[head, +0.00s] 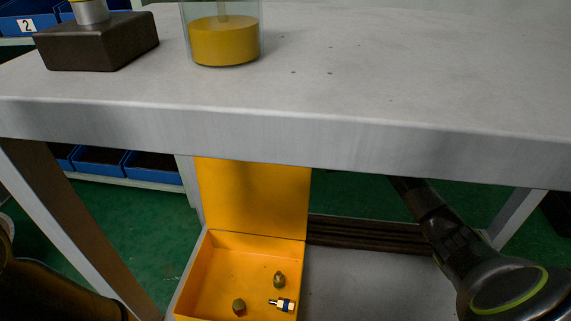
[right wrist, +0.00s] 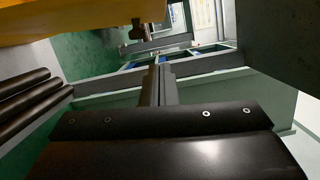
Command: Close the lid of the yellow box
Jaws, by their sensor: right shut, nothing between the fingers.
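The yellow box (head: 190,291) sits on the grey lower shelf under the table, with its lid (head: 255,195) standing open and upright at the back. Inside lie two brass-coloured fittings (head: 279,279) and a small black-and-silver fitting (head: 282,304). My right arm reaches in from the right beneath the tabletop, and the table edge hides its gripper in the head view. In the right wrist view my right gripper (right wrist: 159,72) is shut and empty. A yellow surface, seemingly the lid (right wrist: 62,17), shows at the upper left there, apart from the fingers. My left gripper is out of view.
The grey tabletop (head: 400,70) overhangs the box's back. It carries a dark block (head: 97,42) and a glass container of yellow liquid (head: 224,42). Dark bars (head: 368,235) lie on the shelf right of the lid. The shelf right of the box (head: 365,285) is clear.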

